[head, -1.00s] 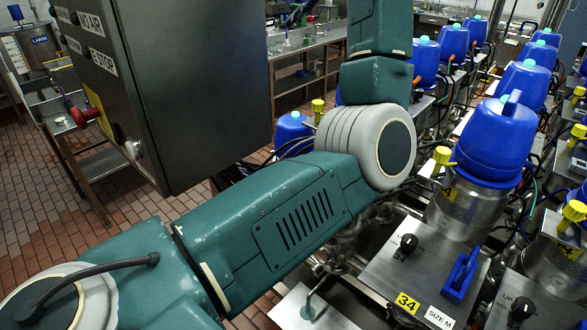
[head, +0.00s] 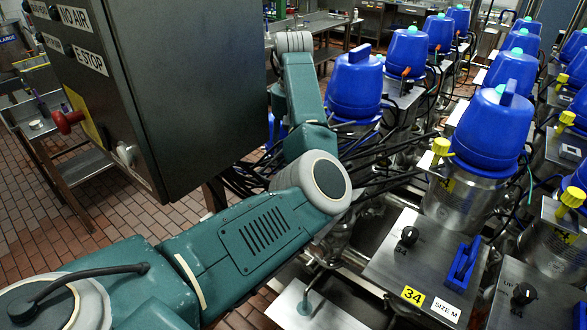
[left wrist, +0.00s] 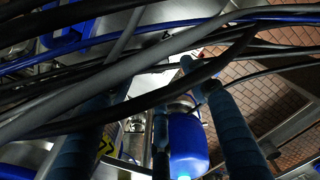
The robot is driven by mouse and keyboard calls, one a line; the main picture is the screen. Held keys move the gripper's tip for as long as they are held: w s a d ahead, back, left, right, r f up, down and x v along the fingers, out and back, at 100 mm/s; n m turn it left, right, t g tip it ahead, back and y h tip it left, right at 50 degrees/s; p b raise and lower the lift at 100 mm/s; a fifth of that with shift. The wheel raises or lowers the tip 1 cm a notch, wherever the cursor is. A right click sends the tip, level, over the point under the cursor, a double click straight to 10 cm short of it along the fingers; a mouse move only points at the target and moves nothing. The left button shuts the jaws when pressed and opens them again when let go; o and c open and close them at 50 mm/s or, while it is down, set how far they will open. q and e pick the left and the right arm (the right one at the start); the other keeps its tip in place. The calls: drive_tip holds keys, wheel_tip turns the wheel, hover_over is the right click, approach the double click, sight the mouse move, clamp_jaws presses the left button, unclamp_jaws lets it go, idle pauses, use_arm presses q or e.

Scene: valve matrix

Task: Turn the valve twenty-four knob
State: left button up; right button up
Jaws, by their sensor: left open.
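No label reading twenty-four is legible, so I cannot pick out that valve's knob. In the left wrist view my left gripper (left wrist: 158,66) is open among black and grey cables, which cross in front of its fingers. A blue-topped unit (left wrist: 187,146) shows between the fingers, and a partly hidden yellow label (left wrist: 107,145) is unreadable. In the head view my green left arm reaches forward past the cabinet, and its gripper is hidden. The nearest readable panel (head: 387,270) is marked 34, with a black knob (head: 409,236) and a blue lever (head: 463,265). My right gripper is not shown.
A dark control cabinet (head: 190,90) with an E STOP label stands left of my arm. Blue-topped units (head: 491,127) with yellow knobs (head: 441,147) fill the right. Cables (head: 375,165) run between the units. Brick floor (head: 120,215) is open at lower left.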

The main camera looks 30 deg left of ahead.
use_arm(q)
wheel_tip(320, 180, down, 3)
drive_tip(key=shift+s+d+f+p, duration=0.1)
drive_tip(key=shift+s+d+p, duration=0.05)
drive_tip(key=shift+p, duration=0.4)
drive_tip(key=shift+s+d+f, duration=0.1)
drive_tip(key=shift+d+f, duration=0.05)
drive_tip(key=shift+f, duration=0.35)
drive_tip(key=shift+c, duration=0.3)
drive_tip(key=c, duration=1)
drive_tip(key=shift+c, duration=0.3)
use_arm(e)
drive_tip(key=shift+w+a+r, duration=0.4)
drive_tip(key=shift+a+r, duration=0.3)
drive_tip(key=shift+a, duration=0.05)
